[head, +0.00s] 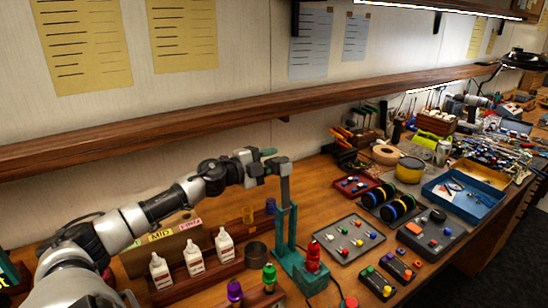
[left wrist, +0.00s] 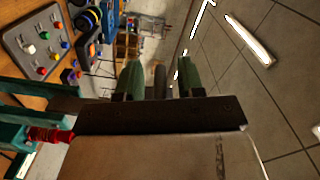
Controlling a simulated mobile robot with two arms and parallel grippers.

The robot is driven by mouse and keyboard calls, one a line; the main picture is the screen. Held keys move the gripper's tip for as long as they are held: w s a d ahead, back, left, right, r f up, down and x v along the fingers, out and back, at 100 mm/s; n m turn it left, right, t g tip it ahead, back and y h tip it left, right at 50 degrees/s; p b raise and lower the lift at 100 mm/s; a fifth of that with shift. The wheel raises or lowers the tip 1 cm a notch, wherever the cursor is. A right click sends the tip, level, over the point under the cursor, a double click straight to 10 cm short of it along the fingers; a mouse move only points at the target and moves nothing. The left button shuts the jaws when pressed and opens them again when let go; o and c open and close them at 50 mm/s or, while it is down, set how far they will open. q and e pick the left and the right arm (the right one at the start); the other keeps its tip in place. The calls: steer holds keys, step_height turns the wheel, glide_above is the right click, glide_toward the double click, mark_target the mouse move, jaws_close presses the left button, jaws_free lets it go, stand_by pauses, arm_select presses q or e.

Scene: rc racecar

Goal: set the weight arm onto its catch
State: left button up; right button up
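A teal stand (head: 287,235) rises from a teal base on the bench. A grey bar (head: 285,188), seemingly the weight arm, stands upright at its top. A red stepped piece (head: 313,257) sits on the base; I cannot tell which part is the catch. My left gripper (head: 272,160) is at the bar's upper end. In the left wrist view its green fingers (left wrist: 160,80) are apart, with a narrow dark piece (left wrist: 160,78) between them and gaps showing on both sides. The teal stand (left wrist: 40,92) and red piece (left wrist: 50,135) show at left there. My right gripper is not in view.
White bottles (head: 196,255) in a wooden rack stand left of the stand. Purple and green knobbed pieces (head: 269,275) are in front. A shelf (head: 200,118) runs above, behind the bench.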

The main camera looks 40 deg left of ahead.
arm_select(q)
steer(key=shift+w+d, duration=0.2)
steer(key=shift+w, duration=0.3)
jaws_close()
steer(key=shift+r, duration=0.1)
